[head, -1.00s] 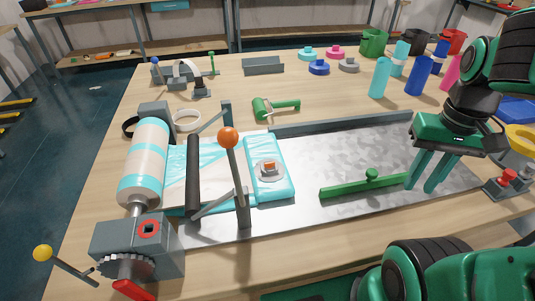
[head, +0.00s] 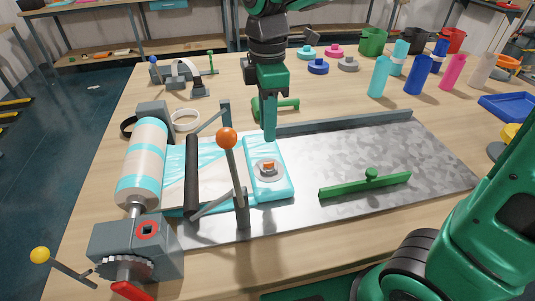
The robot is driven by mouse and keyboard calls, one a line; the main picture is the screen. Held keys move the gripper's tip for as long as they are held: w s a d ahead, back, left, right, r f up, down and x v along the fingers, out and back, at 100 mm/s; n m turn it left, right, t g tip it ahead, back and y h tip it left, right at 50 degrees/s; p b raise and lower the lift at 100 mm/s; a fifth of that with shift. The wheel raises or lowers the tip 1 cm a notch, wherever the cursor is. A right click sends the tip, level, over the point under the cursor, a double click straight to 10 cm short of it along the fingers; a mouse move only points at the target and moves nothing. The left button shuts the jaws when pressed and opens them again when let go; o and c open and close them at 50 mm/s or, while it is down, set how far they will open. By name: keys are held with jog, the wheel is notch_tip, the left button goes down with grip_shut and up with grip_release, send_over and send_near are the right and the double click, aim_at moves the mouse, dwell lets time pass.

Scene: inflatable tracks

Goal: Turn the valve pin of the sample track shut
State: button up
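The sample track is a white and cyan pillow-like piece (head: 280,186) at the end of the striped film, flat on the metal plate. Its valve is a round grey disc (head: 261,174) with a small orange pin (head: 268,165) in the middle. My gripper (head: 270,138) points straight down, its fingertips just above or behind the valve in the picture. The fingers line up as one green bar from here, so the gap between them is hidden. I cannot tell the exact height above the pin.
A lever with an orange ball knob (head: 227,138) stands just left of the valve, beside a dark roller (head: 192,175). A green bar (head: 365,185) lies on the metal plate (head: 420,160) to the right. A grey rail (head: 345,123) runs behind. The plate's right part is clear.

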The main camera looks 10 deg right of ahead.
aim_at(269, 164)
notch_tip(269, 164, down, 10)
jog(key=shift+r, duration=0.1)
dwell(0.4)
grip_shut()
